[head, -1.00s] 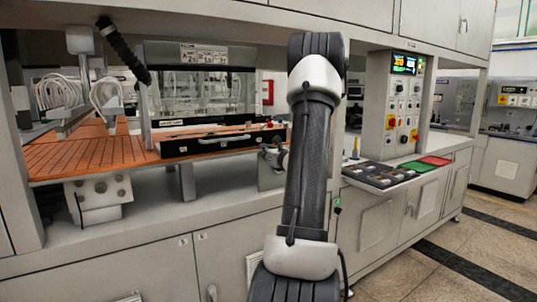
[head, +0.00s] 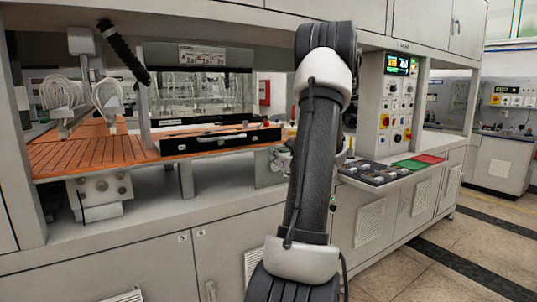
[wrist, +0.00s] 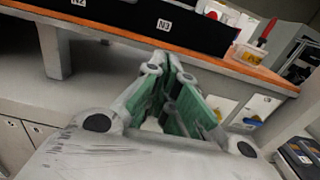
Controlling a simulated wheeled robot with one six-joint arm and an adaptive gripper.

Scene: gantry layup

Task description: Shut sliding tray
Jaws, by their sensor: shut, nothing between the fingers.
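The sliding tray is a long black tray with a pale bar handle (head: 222,137) on its front. It sits at the front edge of the orange slatted bench top, below a clear guard. In the wrist view its black front (wrist: 205,32) crosses the top, with white labels N2 and N3. My gripper (wrist: 175,62) is shut and empty, with green finger pads. In the wrist view its tips lie just below the tray front and the orange edge in the picture; I cannot tell whether they touch. My arm hides most of the gripper in the head view.
The orange bench top (head: 75,157) has a pale lower ledge beneath it. To the right are a control panel (head: 399,105) with buttons and a low shelf with dark, green and red pads (head: 405,165). A cup with a red-handled tool (wrist: 253,50) stands right of the tray.

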